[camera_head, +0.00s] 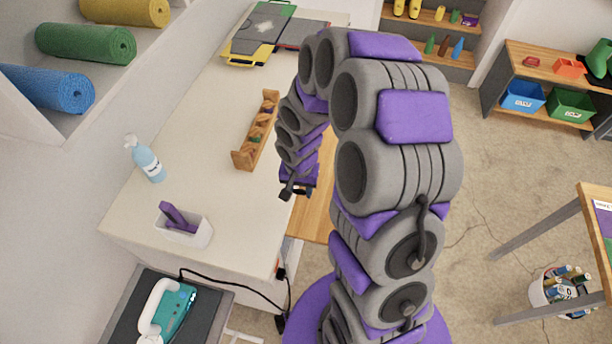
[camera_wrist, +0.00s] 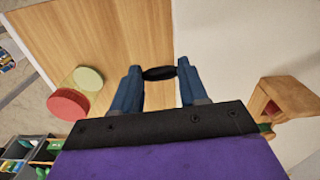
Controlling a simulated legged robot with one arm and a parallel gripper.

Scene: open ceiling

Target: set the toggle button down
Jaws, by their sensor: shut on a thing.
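My gripper (camera_wrist: 157,82) is shut on a small black piece, the toggle button (camera_wrist: 158,73), which sits between the two blue-grey fingertips in the wrist view. Below it in that view is a light wooden surface (camera_wrist: 115,35), with a pale wall or counter area to its right. I cannot tell whether the button touches the wood. In the head view my gripper (camera_head: 298,190) is by the counter's right edge, over or beside the wooden surface (camera_head: 316,212); the button cannot be made out there.
The white counter (camera_head: 215,125) bears a wooden rack (camera_head: 243,159), a spray bottle (camera_head: 147,160) and a white holder (camera_head: 185,230). Bare counter lies between them.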

